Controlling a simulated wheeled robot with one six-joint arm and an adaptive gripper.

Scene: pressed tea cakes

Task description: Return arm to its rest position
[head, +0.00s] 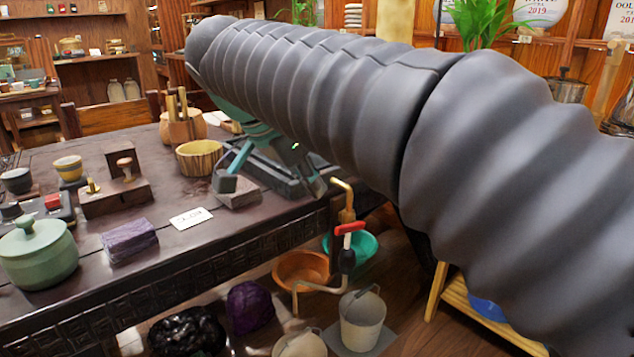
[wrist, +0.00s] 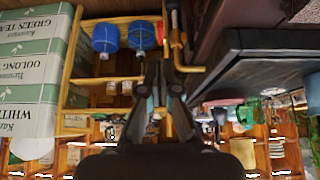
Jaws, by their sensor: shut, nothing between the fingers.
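My arm stretches across the upper half of the head view from the right edge. My gripper (head: 272,168) shows beneath the arm's far end, over the right part of the dark table (head: 225,240). In the wrist view my gripper (wrist: 158,80) points away from the camera with its fingers together and nothing between them. The arm hides much of the room behind it. I cannot tell how high the gripper is above the table.
The table bears a green lidded pot (head: 38,258), a purple cloth stack (head: 130,241), a white card (head: 191,218) and a wooden bowl (head: 199,157). A brass tap with a red handle (head: 350,228) stands by its right end. Buckets (head: 362,322) stand on the floor.

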